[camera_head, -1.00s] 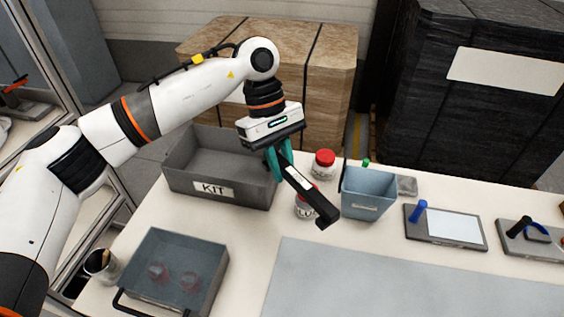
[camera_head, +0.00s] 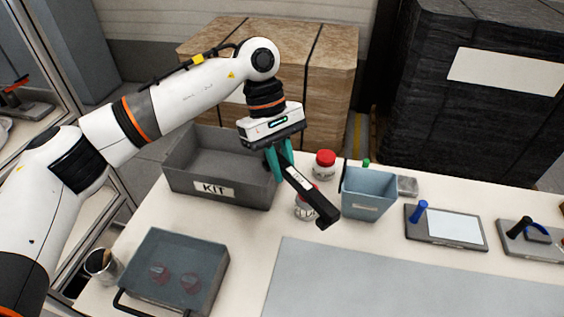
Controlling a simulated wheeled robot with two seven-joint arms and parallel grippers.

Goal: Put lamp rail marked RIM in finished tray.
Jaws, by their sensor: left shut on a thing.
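My left gripper (camera_head: 279,158) has teal fingers and is shut on a black lamp rail (camera_head: 309,195) with a small white label. The label's text is too small to read. The rail is held above the table and slants down to the right, in front of a red-lidded jar. No tray in view carries a readable finished mark. A grey-blue tray (camera_head: 211,257) with a black handle and two reddish round things in it stands at the front left. My right gripper is not in view.
A grey bin marked KIT (camera_head: 180,184) stands behind the front tray. Beside the rail are a red-lidded jar (camera_head: 324,165) and a blue-grey bin (camera_head: 368,196). A tablet-like board (camera_head: 452,227) lies to the right. The grey mat (camera_head: 400,285) in front is bare.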

